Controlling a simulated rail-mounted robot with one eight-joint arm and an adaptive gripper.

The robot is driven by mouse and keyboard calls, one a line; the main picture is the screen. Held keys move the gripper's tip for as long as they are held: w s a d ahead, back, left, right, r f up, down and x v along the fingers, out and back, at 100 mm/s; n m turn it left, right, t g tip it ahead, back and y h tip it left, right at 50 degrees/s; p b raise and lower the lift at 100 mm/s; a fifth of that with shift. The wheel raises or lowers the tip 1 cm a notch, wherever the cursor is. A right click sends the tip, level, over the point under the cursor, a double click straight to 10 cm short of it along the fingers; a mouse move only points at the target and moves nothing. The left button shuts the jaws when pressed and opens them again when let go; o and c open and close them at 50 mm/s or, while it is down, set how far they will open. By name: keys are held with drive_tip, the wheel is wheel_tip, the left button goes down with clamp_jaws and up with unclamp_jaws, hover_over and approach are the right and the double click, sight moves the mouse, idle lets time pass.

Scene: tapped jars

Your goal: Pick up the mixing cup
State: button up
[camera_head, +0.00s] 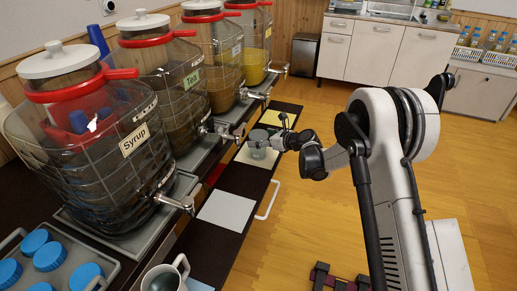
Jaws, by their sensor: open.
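A small clear grey-green cup (258,146), which looks like the mixing cup, stands upright on a cream square mat (243,156) on the dark counter. My gripper (276,138) is at the cup's right side, open, reaching in from the right. The fingers are small and dark here, and I cannot tell whether they are around the cup or touching it. A grey cup or jug with a handle (181,264) stands at the bottom edge, partly cut off.
Large tapped jars stand in a row at left, including Syrup (125,170) and Tea (170,95); their taps stick out towards the counter strip. A white mat (226,210) is bare. Blue-lidded containers (48,256) sit in a tray at bottom left. A white handle (268,203) juts from the counter front.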

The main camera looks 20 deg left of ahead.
drive_tip(key=shift+x, duration=0.9)
drive_tip(key=c, duration=1.1)
